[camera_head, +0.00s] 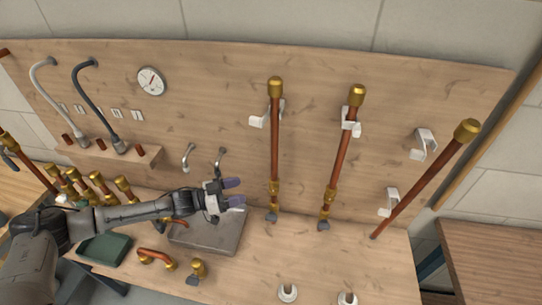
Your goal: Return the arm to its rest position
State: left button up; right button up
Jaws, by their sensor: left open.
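My left arm reaches in from the left over the workbench. Its gripper (235,193) is open and empty, with two purple-tipped fingers pointing right, above a grey metal plate (222,238). The gripper is apart from the nearest upright copper pipe (274,145), which stands to its right. My right gripper is not in view.
Two more copper pipes with brass caps, a middle one (340,150) and a leaning right one (425,183), stand by white clips on the wooden back panel (215,90). Brass fittings (197,270) and a green tray (105,248) lie nearby. The bench's front right (380,260) is mostly clear.

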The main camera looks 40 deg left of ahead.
pick_arm(q)
jog(key=s+d+f+n+g+y, duration=0.1)
jog(key=s+d+f+g+y, duration=0.1)
jog(key=s+d+f, duration=0.35)
jog(key=s+d+f+n+g+y, duration=0.1)
jog(key=s+d+f+g+y, duration=0.15)
jog(key=d+f, duration=0.65)
jog(key=s+d+r+n+g+y, duration=0.15)
jog(key=s+d+g, duration=0.25)
jog(key=s, duration=0.6)
jog(key=s+d+r+n+g+y, duration=0.1)
jog(key=s+d+r+g+y, duration=0.2)
jog(key=s, duration=0.6)
notch_tip(320, 180, up, 24)
jog(key=p, duration=2.6)
jog(key=shift+r+p, duration=0.15)
jog(key=shift+p, duration=0.15)
jog(key=shift+w, duration=0.1)
